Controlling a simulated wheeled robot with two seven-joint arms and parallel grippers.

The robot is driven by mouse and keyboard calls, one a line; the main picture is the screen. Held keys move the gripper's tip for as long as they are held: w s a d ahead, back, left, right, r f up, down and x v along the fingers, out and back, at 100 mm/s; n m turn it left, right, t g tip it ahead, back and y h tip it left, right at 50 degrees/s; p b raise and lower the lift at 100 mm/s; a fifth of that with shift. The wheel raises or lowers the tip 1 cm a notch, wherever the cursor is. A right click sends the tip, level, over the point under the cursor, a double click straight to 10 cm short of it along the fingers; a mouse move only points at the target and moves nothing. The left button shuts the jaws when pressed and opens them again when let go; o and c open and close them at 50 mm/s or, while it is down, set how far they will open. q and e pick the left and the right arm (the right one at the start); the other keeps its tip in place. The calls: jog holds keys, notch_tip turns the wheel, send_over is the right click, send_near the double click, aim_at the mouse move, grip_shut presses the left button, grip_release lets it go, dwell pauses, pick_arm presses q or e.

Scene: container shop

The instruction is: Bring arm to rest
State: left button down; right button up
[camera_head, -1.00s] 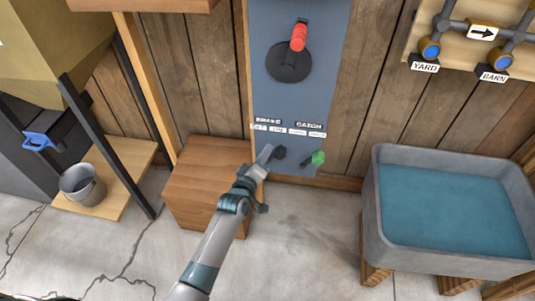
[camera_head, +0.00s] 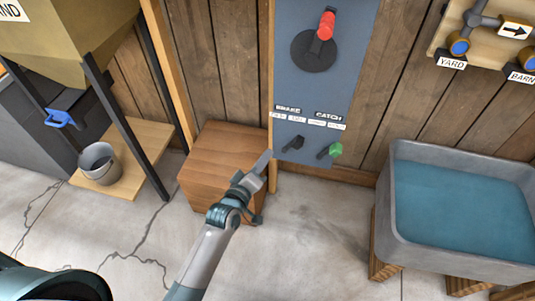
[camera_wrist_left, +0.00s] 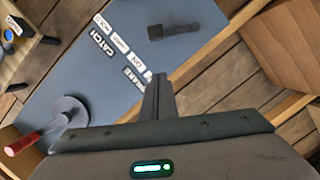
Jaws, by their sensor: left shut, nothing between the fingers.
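My left gripper (camera_head: 264,163) is shut and empty, in front of the left edge of the blue-grey panel (camera_head: 345,100). It is apart from the small black lever (camera_head: 294,143) under the BRAKE label, which lies to its right. In the left wrist view the closed fingers (camera_wrist_left: 158,98) hold nothing, and the black lever (camera_wrist_left: 174,31) stands clear beyond them. A green-tipped lever (camera_head: 335,150) sits under the CATCH label. A red-handled lever (camera_head: 326,26) on a dark disc points up above. My right gripper is not in view.
A wooden box (camera_head: 222,165) stands below and behind my left gripper. A grey trough (camera_head: 395,220) with blue water is at right. A metal bucket (camera_head: 99,164) sits on a wooden shelf at left, under a hopper. Bare concrete floor lies in front.

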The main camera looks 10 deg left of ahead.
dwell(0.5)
pick_arm(q)
jog(key=s+a+f+m+g, duration=0.15)
jog(key=s+f, duration=0.25)
jog(key=f, duration=0.4)
jog(key=s+f+m+g+y, duration=0.15)
jog(key=s+f, duration=0.25)
jog(key=f, duration=0.4)
jog(key=s+f+m+g, duration=0.25)
jog(key=s+f, duration=0.25)
jog(key=f, duration=0.3)
jog(key=s+a+f+m+g, duration=0.3)
jog(key=s+f+m+g, duration=0.1)
jog(key=s+f, duration=1.2)
jog(key=shift+s+a+m+y, duration=0.15)
jog(key=shift+s+m+y, duration=0.3)
jog(key=shift+s+m, duration=0.6)
